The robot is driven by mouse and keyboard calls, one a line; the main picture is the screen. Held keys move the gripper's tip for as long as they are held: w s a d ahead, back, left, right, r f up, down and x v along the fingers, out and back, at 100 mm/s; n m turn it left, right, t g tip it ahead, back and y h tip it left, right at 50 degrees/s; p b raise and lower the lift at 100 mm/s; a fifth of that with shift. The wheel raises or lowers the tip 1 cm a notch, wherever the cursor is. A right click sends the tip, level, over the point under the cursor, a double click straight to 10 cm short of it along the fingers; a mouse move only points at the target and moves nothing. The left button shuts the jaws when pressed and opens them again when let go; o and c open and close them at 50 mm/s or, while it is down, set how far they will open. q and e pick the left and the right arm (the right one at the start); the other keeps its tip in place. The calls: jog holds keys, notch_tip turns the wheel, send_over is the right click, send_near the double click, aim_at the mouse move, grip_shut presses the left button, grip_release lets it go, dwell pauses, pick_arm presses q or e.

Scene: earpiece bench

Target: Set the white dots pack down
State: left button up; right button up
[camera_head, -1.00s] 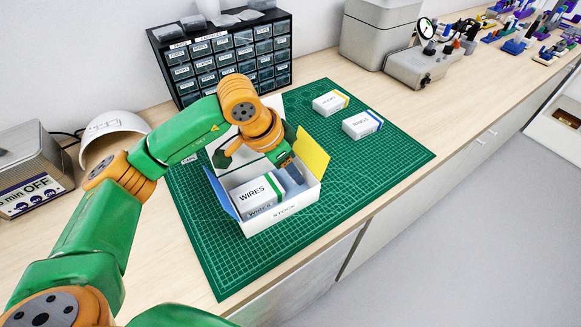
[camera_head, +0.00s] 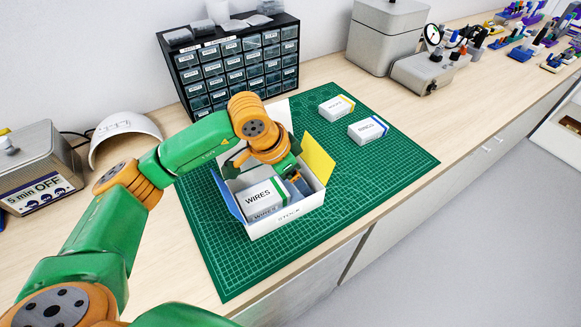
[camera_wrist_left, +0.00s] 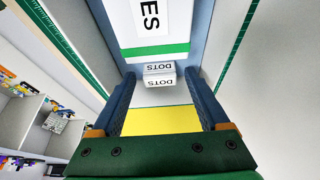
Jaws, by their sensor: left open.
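The white dots pack (camera_wrist_left: 160,76) shows in the left wrist view, small and white with "DOTS" lettering, inside the stock box (camera_head: 288,217). My left gripper (camera_wrist_left: 160,74) is open, with one finger on each side of the pack and a gap beside it. In the head view my left gripper (camera_head: 297,182) reaches down into the right part of the box and the dots pack cannot be made out there. A wires pack (camera_head: 264,199) with a green stripe sits in the left part of the box; it also shows in the wrist view (camera_wrist_left: 152,22). My right gripper is not in view.
The box stands on a green cutting mat (camera_head: 345,190) with its yellow flap (camera_head: 318,160) raised. A yellow-striped pack (camera_head: 336,107) and a blue-striped pack (camera_head: 368,130) lie farther back. A drawer cabinet (camera_head: 235,65) stands behind. The mat's front right is clear.

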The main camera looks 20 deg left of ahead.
pick_arm(q)
jog(key=b+v, duration=0.1)
jog(key=v, duration=1.1)
